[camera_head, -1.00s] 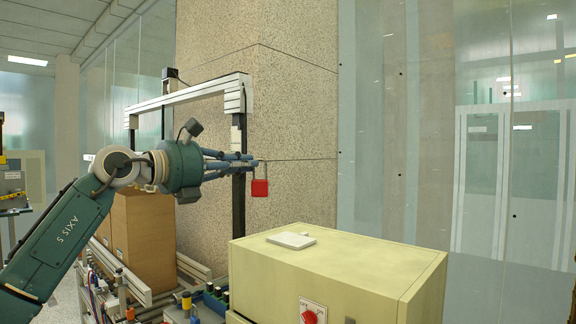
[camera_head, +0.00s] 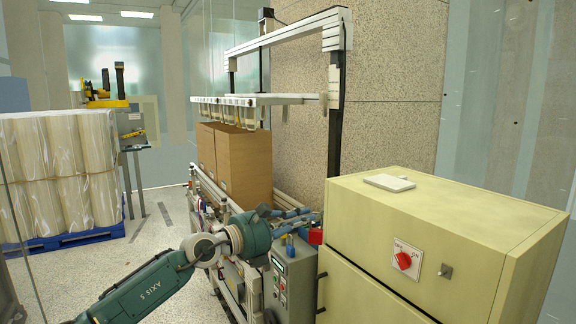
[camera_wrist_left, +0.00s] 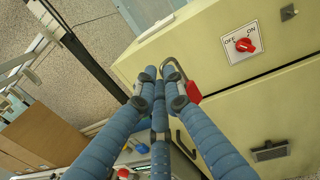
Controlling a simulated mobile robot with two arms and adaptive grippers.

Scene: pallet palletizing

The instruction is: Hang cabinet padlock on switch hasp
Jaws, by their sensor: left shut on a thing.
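My left gripper (camera_head: 302,217) is shut on the red padlock (camera_head: 315,236), just left of the cabinet's front. In the left wrist view, the blue fingers of my left gripper (camera_wrist_left: 163,82) are closed together. The padlock's red body (camera_wrist_left: 193,91) and grey shackle show at their tips, partly hidden by them. The cream cabinet (camera_head: 362,222) carries a red rotary switch (camera_head: 403,260) on a white plate marked OFF and ON. The switch also shows in the left wrist view (camera_wrist_left: 245,45). A small grey metal fitting (camera_head: 445,271) is right of the plate. My right gripper is not in view.
A white flat object (camera_head: 389,182) lies on the cabinet top. A grey control box (camera_head: 296,280) with buttons stands beside the cabinet's left side. Cardboard boxes (camera_head: 243,165) sit on a conveyor behind. Wrapped rolls (camera_head: 62,172) on a blue pallet stand at the far left.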

